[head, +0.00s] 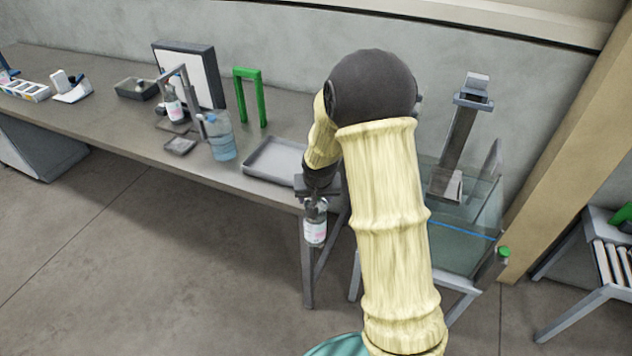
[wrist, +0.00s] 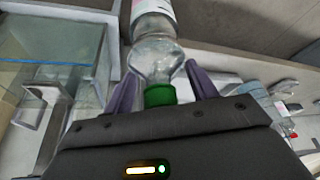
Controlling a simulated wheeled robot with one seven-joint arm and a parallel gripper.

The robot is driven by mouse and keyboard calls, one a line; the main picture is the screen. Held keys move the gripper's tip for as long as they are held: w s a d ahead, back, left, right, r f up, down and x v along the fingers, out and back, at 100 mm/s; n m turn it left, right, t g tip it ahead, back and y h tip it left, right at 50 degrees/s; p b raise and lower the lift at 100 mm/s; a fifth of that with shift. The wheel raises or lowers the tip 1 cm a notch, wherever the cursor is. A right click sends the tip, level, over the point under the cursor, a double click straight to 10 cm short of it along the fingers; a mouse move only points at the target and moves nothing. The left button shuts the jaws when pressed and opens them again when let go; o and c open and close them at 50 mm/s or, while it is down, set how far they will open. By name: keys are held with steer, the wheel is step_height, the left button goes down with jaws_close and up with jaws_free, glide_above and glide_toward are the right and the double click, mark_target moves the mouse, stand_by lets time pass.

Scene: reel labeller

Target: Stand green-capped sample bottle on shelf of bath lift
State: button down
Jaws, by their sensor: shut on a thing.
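My gripper (head: 316,190) is shut on the sample bottle (head: 315,232), which hangs upright below it in front of the bench's right end. In the wrist view, my gripper (wrist: 162,88) has its fingers either side of the green cap (wrist: 159,96), with the clear bottle neck and label (wrist: 152,8) beyond. The bath lift (head: 459,138) is a grey column at the glass water bath (head: 465,245), right of my arm. The bath also shows in the wrist view (wrist: 60,75).
A grey tray (head: 273,160) lies on the bench's right end. A green-topped post (head: 502,254) stands at the bath's front right corner.

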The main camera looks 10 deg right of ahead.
mark_target(321, 229)
steer(key=s+f, duration=0.1)
steer(key=f, duration=0.3)
steer(key=s+f+n, duration=0.1)
steer(key=f, duration=0.3)
steer(key=s+f+n, duration=0.1)
steer(key=f, duration=0.2)
steer(key=shift+s+d+f, duration=0.15)
steer(key=shift+d+f, duration=0.05)
steer(key=shift+f, duration=0.2)
